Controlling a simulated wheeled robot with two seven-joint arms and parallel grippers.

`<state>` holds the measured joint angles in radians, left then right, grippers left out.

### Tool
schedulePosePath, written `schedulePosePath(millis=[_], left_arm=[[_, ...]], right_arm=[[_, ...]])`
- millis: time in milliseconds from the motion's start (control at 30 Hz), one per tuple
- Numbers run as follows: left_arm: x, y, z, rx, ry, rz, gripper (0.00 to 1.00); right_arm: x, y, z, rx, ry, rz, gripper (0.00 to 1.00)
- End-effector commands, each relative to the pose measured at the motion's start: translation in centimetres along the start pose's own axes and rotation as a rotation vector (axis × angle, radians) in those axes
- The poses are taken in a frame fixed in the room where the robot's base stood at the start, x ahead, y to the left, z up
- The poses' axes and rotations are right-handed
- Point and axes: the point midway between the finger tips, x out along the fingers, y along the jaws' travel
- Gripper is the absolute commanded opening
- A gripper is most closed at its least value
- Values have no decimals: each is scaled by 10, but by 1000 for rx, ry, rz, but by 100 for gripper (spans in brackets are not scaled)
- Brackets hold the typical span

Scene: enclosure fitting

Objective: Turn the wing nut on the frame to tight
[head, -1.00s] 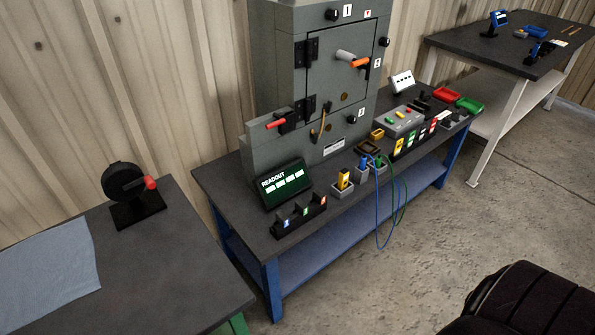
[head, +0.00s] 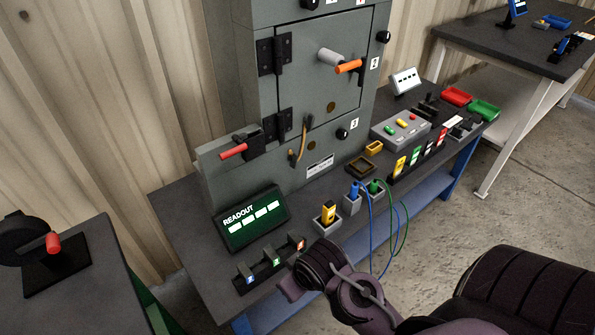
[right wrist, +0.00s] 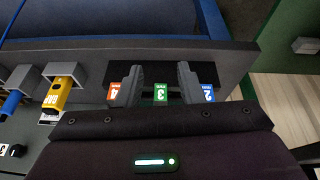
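The grey frame (head: 222,70) of the enclosure stands on the bench in the head view. Small black knobs sit on it: one at the upper right (head: 384,37), one below the door (head: 341,134) beside label 3, and one at the top edge (head: 306,3). They are too small to tell which is the wing nut or how tight it is. My right gripper (right wrist: 159,72) is open and empty, its two fingers apart over the black labelled rack (head: 272,262) at the bench front, well below the knobs. My left gripper is not in view.
A readout screen (head: 249,218) stands behind the rack. A yellow plug (head: 328,212) and blue and green cabled plugs stand in grey holders to its right. A red-handled lever (head: 233,151) projects from the frame. Red (head: 456,96) and green trays lie farther right.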

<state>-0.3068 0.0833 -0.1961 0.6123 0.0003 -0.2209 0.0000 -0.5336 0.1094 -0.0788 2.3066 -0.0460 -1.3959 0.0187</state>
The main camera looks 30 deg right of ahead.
Motion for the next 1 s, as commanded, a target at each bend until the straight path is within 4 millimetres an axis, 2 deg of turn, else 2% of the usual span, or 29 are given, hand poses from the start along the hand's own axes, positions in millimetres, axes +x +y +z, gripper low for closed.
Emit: schedulePosePath(millis=[33, 100, 467, 567, 733, 900, 1000], left_arm=[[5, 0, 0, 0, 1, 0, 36], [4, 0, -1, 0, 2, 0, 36], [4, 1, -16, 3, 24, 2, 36], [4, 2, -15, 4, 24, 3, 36], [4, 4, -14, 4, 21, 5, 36], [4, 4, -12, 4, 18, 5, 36], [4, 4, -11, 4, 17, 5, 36]], right_arm=[[-4, 16, -17, 12, 68, 28, 34], [-1, 32, -34, 21, 135, 51, 34], [25, 92, -92, 65, 405, 88, 34], [33, 114, -109, 90, 502, 81, 34], [45, 162, -142, 186, 764, 13, 34], [38, 197, -159, 311, 1027, -100, 34], [32, 207, -161, 364, 1127, -148, 34]])
